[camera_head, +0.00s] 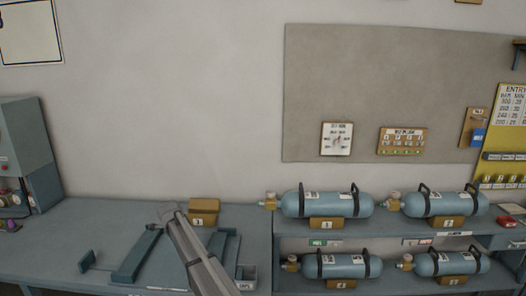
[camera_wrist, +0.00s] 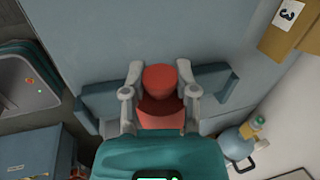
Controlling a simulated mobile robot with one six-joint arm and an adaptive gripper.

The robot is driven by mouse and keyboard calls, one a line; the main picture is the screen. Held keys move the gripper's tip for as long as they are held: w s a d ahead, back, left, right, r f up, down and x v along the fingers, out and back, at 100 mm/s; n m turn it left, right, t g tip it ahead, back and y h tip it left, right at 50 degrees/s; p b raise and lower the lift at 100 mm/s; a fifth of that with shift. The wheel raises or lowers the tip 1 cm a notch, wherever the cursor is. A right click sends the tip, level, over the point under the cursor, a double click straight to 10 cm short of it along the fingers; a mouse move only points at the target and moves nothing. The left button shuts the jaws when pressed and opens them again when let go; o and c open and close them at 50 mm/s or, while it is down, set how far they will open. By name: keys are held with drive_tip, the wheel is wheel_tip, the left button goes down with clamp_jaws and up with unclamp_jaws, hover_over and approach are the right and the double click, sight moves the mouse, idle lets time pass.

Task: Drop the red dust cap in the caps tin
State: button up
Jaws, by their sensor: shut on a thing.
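The red dust cap (camera_wrist: 160,77) sits between the two fingers of my gripper (camera_wrist: 160,78) in the wrist view. My gripper is shut on it, and a darker red part shows below its round top. In the head view my gripper (camera_head: 173,212) is over the bench, and I cannot make out the cap there. The caps tin (camera_head: 247,280) is a small grey box labelled CAPS at the bench's front right, to the right of my arm. My arm is close to its left side in the picture. I cannot identify the tin in the wrist view.
Blue-grey cradle bars (camera_head: 137,255) stand on the bench (camera_head: 60,240). A cardboard-coloured box marked 3 (camera_head: 204,207) stands behind my arm; it also shows in the wrist view (camera_wrist: 285,28). Several blue cylinders (camera_head: 327,205) lie on the rack at right. The bench's left part has free room.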

drive_tip(key=s+d+r+n+p, duration=0.1)
drive_tip(key=s+d, duration=0.1)
drive_tip(key=d, duration=0.6)
drive_tip(key=s+d+r+n+p, duration=0.1)
drive_tip(key=s+d+r, duration=0.1)
drive_tip(key=d, duration=0.7)
drive_tip(key=s+d+r+n+y+p, duration=0.1)
drive_tip(key=s+d+p, duration=0.1)
drive_tip(key=d, duration=0.7)
drive_tip(key=shift+s+d+r, duration=0.15)
drive_tip(key=shift+s+r, duration=0.25)
drive_tip(key=shift+s, duration=0.5)
drive_tip(key=shift+f, duration=0.1)
wheel_tip(320, 180, down, 6)
drive_tip(key=b, duration=0.6)
drive_tip(key=o, duration=1.1)
drive_tip(key=shift+c, duration=0.2)
